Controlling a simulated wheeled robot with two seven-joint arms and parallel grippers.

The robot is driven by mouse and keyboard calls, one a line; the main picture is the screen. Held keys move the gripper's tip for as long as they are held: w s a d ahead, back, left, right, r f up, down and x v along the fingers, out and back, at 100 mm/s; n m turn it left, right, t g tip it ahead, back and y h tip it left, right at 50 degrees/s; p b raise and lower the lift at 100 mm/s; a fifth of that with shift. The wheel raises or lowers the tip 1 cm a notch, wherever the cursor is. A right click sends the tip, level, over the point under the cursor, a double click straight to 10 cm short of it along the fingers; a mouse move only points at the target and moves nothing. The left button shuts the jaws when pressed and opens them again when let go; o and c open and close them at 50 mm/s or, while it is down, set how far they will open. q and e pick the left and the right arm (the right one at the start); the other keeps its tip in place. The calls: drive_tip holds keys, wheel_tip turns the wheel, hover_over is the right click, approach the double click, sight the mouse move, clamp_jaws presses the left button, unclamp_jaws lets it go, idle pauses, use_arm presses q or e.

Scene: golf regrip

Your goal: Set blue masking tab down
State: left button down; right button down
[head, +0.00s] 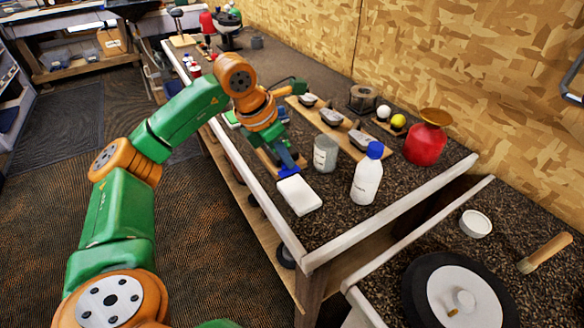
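The blue masking tab (288,171) is a small bright blue piece at the tips of my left gripper (286,164). It sits just above the far edge of a white block-like pad (299,195) on the bench. The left fingers appear closed on it, and they hide part of it. Whether the tab touches the pad or the bench cannot be told from here. My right gripper is not in view.
A glass jar (326,153) and a white bottle with a blue cap (367,177) stand close to the right. Behind is a wooden rack (327,124) with golf club heads. A red container (425,143) stands farther right. The bench's pale front edge (284,232) runs close by.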

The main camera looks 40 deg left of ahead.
sight(290, 183)
use_arm(q)
drive_tip(key=p+x, duration=0.1)
drive_tip(key=x, duration=0.3)
drive_tip(key=shift+s+a+f, duration=0.1)
drive_tip(key=shift+s, duration=0.1)
drive_tip(key=shift+a+f, duration=0.1)
drive_tip(key=shift+f, duration=0.25)
drive_tip(key=shift+f, duration=0.15)
